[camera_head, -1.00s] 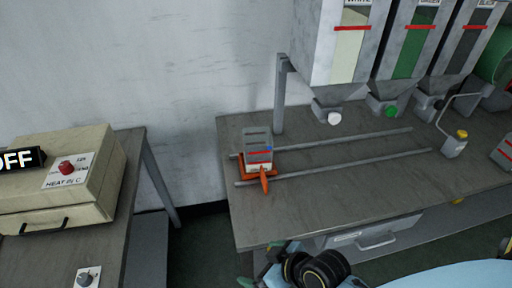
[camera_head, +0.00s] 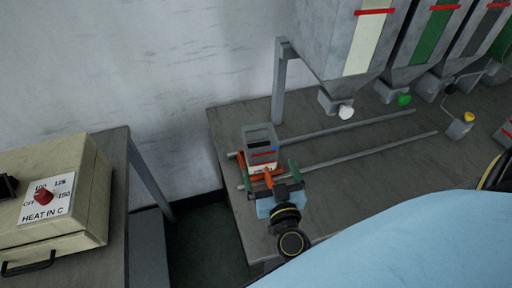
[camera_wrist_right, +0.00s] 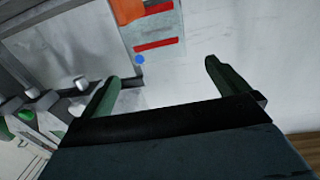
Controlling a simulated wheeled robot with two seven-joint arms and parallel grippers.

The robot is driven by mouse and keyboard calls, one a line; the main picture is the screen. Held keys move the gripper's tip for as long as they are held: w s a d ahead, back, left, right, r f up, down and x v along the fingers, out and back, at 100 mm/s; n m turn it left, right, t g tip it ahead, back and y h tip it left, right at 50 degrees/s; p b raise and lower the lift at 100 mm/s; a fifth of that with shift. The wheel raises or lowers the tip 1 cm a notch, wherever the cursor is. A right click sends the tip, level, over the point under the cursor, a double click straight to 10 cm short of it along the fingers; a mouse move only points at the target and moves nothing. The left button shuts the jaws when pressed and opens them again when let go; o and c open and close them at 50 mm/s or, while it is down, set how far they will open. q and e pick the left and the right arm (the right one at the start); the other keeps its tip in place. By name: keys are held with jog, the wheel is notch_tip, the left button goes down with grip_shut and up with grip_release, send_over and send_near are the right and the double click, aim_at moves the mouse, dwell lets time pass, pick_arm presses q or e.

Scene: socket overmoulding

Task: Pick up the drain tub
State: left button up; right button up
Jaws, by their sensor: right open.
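The drain tub (camera_head: 260,140) is a small clear grey box with red lines on its side. It sits on an orange carriage (camera_head: 245,165) with an orange handle, on two rails at the near left of the bench. My right gripper (camera_head: 270,171) is open at the near side of the tub, its green fingers on either side of the orange handle. In the right wrist view the tub (camera_wrist_right: 155,35) and orange part show at the top, beyond the open, empty fingers (camera_wrist_right: 162,70). My left gripper is out of view.
Hoppers (camera_head: 345,60) with coloured outlets stand over the back of the bench (camera_head: 360,190). Two metal rails (camera_head: 350,155) run along it to the right. A beige heater box (camera_head: 60,190) stands on a separate table at left, with a floor gap between.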

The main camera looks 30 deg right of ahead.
aim_at(263, 150)
jog(key=x, duration=0.9)
jog(key=b+x, duration=0.1)
jog(key=x, duration=0.2)
jog(key=shift+w+d+f, duration=0.25)
jog(key=shift+f, duration=0.05)
jog(key=c, duration=1.4)
